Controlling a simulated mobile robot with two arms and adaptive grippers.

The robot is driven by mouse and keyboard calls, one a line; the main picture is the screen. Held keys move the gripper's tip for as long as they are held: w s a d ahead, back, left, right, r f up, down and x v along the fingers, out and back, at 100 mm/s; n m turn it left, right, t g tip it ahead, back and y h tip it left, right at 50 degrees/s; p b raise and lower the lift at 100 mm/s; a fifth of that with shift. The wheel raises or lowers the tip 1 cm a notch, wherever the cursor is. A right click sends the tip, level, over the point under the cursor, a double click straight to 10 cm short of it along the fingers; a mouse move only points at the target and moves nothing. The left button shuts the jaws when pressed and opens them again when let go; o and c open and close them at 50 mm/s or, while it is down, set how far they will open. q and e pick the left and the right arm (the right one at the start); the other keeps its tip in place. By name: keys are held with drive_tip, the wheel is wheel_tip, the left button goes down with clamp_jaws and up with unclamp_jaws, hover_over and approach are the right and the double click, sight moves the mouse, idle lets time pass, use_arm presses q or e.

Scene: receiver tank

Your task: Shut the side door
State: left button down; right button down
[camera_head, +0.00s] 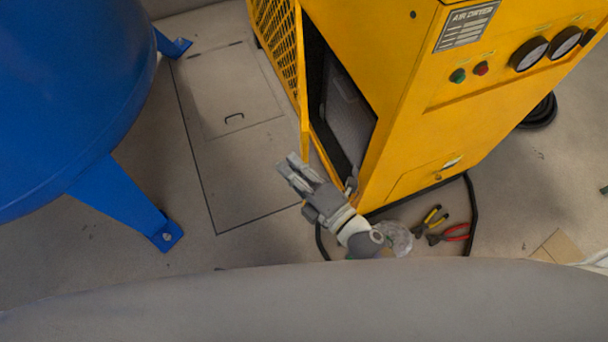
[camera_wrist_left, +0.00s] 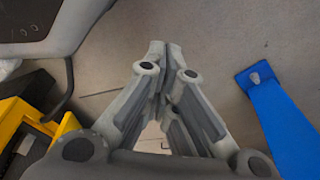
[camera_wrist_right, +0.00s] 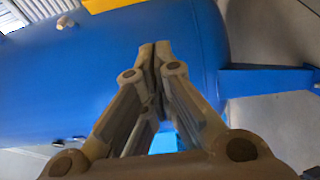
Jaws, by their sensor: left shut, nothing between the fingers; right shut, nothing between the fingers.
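The side door (camera_head: 277,48) is a yellow panel with a mesh grille on the left side of the yellow air dryer cabinet (camera_head: 410,90). It stands open, swung out to the left, and the dark opening (camera_head: 345,100) shows beside it.
The blue tank (camera_head: 70,90) stands at the left, with a leg (camera_head: 130,200) reaching toward the middle. A floor hatch (camera_head: 235,90) with a handle lies between tank and cabinet. Pliers (camera_head: 448,234) and a black hose (camera_head: 471,210) lie by the cabinet's base.

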use_arm(q)
drive_tip(key=shift+s+f, duration=0.4)
drive_tip(key=shift+f, duration=0.05)
use_arm(e)
drive_tip(key=w, duration=0.1)
drive_tip(key=w+d, duration=0.1)
drive_tip(key=w, duration=0.1)
drive_tip(key=shift+w+d+f, duration=0.1)
drive_tip(key=shift+w+d, duration=0.05)
drive_tip(key=shift+d, duration=0.1)
